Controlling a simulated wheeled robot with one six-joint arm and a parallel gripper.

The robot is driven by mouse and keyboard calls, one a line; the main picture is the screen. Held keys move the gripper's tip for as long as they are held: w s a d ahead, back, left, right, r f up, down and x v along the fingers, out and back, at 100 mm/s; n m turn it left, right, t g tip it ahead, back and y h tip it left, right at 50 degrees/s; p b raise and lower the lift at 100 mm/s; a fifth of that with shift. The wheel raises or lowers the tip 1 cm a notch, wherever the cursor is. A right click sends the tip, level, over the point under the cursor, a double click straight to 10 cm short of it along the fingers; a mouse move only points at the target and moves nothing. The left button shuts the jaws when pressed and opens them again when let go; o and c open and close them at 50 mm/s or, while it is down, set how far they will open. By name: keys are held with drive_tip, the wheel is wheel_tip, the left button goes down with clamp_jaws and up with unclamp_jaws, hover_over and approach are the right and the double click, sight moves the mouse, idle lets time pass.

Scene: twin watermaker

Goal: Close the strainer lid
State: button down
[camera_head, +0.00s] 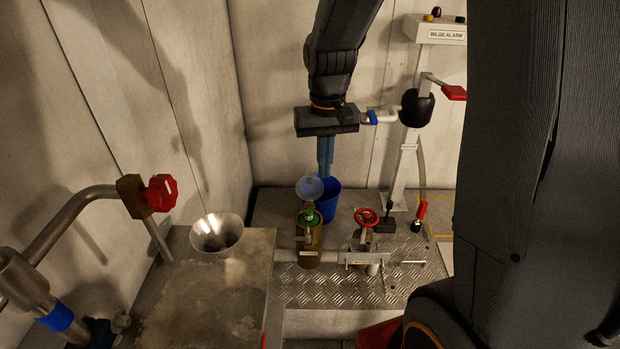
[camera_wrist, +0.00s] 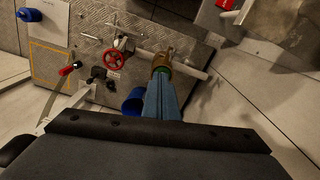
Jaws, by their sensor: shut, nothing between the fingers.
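The strainer (camera_head: 309,246) is a brass body with a green ring at its top, standing on the metal plate. Its pale, see-through round lid (camera_head: 309,187) stands raised above and behind the ring, so it is open. My gripper (camera_head: 325,174) points down with its blue fingers together and empty. In the head view its tips overlap the lid's upper right edge; I cannot tell whether they touch. In the wrist view the shut fingers (camera_wrist: 162,78) reach toward the brass strainer (camera_wrist: 164,60), and the lid is not clearly visible.
A blue bucket (camera_head: 328,202) stands behind the strainer. A red handwheel valve (camera_head: 366,217) is to its right. A steel funnel (camera_head: 216,233) on a bench is to its left. The bilge alarm post (camera_head: 402,170) stands farther right.

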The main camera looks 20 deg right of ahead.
drive_tip(key=w+d+f+m+b, duration=0.15)
drive_tip(key=w+f, duration=0.25)
drive_tip(key=w, duration=0.8)
drive_tip(key=w+d+f+m+b, duration=0.1)
drive_tip(key=w+d+f, duration=0.25)
drive_tip(key=w, duration=0.85)
drive_tip(key=p, duration=0.3)
approach(310, 182)
drive_tip(key=shift+t, duration=0.3)
drive_tip(key=shift+w+d+f, duration=0.15)
drive_tip(key=shift+w+f, duration=0.25)
drive_tip(key=shift+f, duration=0.45)
drive_tip(key=shift+w+d+f, duration=0.15)
drive_tip(key=shift+w+f, duration=0.25)
drive_tip(key=shift+f, duration=0.45)
drive_tip(key=shift+w+d+f, duration=0.15)
drive_tip(key=shift+w+f, duration=0.25)
drive_tip(key=shift+f, duration=0.45)
